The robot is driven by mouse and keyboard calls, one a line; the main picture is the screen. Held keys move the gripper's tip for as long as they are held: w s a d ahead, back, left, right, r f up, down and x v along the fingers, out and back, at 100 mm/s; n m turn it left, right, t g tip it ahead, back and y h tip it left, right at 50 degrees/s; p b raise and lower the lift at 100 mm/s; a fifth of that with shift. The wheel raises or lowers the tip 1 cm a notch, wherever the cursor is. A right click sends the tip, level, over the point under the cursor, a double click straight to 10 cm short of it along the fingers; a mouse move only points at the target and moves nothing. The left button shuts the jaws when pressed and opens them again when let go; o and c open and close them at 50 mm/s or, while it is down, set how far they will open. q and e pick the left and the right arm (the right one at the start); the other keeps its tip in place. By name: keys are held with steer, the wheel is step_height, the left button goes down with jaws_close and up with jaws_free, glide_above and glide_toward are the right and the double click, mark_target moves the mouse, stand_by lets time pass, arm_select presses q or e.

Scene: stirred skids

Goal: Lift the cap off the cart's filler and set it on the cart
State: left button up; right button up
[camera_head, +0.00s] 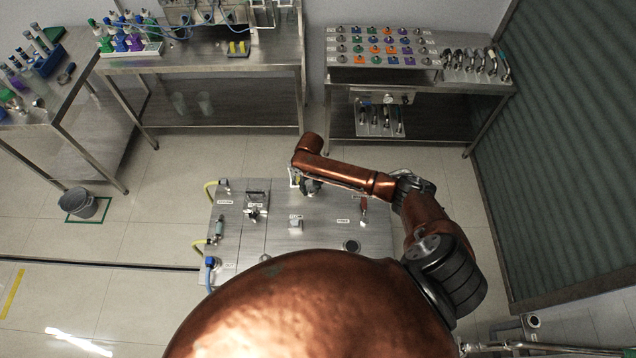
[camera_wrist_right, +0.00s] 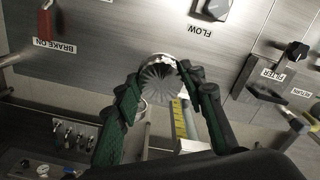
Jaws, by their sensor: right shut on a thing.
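The cart (camera_head: 325,235) has a flat steel top with labelled fittings. My right gripper (camera_head: 310,187) is at its far edge, partly under my copper arm in the head view. In the right wrist view the same gripper (camera_wrist_right: 160,92) is shut on a round grey ribbed cap (camera_wrist_right: 158,84), with a dark green finger on each side. A pale metal rim shows at the cap's upper edge. The filler under it is hidden, so I cannot tell whether the cap is seated or lifted clear. My left gripper is not in view.
The cart top carries a FLOW knob (camera_wrist_right: 212,8), a red BRAKE ON lever (camera_wrist_right: 44,24) and a FILTER fitting (camera_wrist_right: 262,80). A round port (camera_head: 351,246) lies near the front right. Bare steel (camera_head: 325,207) lies between the fittings. Benches stand beyond the cart.

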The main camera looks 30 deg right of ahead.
steer(key=shift+s+d+f+p, duration=0.5)
steer(key=shift+s+d+f, duration=0.2)
steer(key=shift+s, duration=0.2)
steer(key=shift+s+d+f, duration=0.1)
steer(key=shift+s+f, duration=0.05)
steer(key=shift+f, duration=0.05)
arm_select(q)
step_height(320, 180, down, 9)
steer(key=b, duration=1.1)
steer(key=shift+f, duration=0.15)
arm_select(e)
glide_above(318, 207)
step_height(318, 207, down, 10)
steer(key=shift+r, duration=0.2)
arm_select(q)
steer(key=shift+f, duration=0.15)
arm_select(e)
steer(key=shift+f, duration=0.7)
steer(key=o, duration=1.4)
